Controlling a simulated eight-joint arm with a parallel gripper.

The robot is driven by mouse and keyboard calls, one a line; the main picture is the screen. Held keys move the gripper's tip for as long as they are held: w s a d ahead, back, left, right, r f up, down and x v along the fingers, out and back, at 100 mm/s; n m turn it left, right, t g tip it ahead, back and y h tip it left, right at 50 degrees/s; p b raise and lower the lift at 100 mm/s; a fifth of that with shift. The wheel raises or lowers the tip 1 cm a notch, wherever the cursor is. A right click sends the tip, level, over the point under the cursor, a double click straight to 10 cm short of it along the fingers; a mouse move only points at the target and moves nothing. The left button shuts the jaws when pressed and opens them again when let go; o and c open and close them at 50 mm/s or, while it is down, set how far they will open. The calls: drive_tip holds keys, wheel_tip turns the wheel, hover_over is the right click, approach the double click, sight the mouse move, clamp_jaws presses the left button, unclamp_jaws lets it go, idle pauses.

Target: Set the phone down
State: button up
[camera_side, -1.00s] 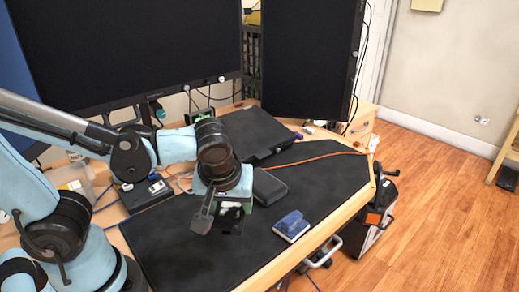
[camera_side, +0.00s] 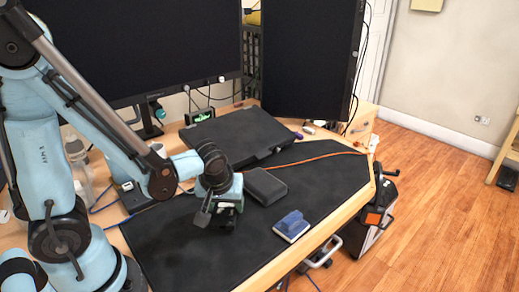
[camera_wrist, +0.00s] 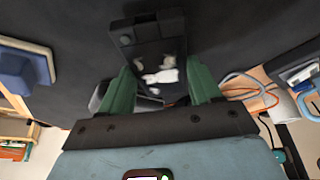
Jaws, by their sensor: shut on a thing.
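My gripper (camera_side: 228,208) is low over the black desk mat (camera_side: 190,252), left of a black case. In the wrist view its green fingers (camera_wrist: 160,78) are closed around a dark slab-like thing, which I take to be the phone (camera_wrist: 150,34). Small white patches show on or in front of it near the fingertips. In the side view the phone is mostly hidden by my gripper. I cannot tell whether it touches the mat.
The black case (camera_side: 265,187) lies close on the right of my gripper. A blue object (camera_side: 291,222) on a white base lies farther right. A closed black laptop-like slab (camera_side: 240,135) is behind, with an orange cable (camera_side: 312,158). The mat's front left is clear.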

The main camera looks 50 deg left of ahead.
drive_tip(key=shift+f, duration=0.55)
drive_tip(key=shift+f, duration=0.15)
drive_tip(key=o, duration=1.3)
drive_tip(key=d+r+m+t+h, duration=0.1)
drive_tip(key=r+m, duration=0.2)
drive_tip(key=r, duration=0.1)
drive_tip(key=s+d+r+m+t+h, duration=0.1)
drive_tip(key=r+m, duration=0.2)
drive_tip(key=r, duration=0.2)
drive_tip(key=d+r+m+t+h, duration=0.1)
drive_tip(key=r+m+t, duration=0.1)
drive_tip(key=r+m, duration=0.1)
drive_tip(key=shift+s+d+r, duration=0.2)
drive_tip(key=shift+r, duration=0.45)
